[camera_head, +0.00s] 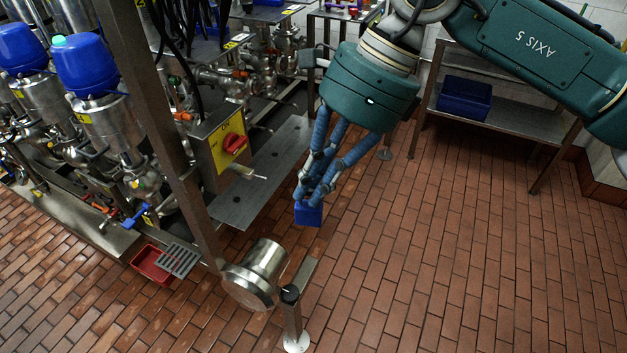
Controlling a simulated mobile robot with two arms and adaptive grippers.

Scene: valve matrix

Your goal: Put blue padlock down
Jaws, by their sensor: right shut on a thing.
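The blue padlock (308,214) hangs below the fingertips of my right gripper (310,192), near the middle of the view. The blue fingers are closed together on the padlock's upper part, so its shackle is hidden. The gripper points down, beside the right edge of a flat metal plate (262,180). I cannot tell how high the padlock is above what lies under it. My left gripper does not show.
A yellow box with a red switch (234,143) is to the left. A red tray (152,264) lies lower left. A shelf with a blue crate (464,97) is at right. Brick floor is clear at right.

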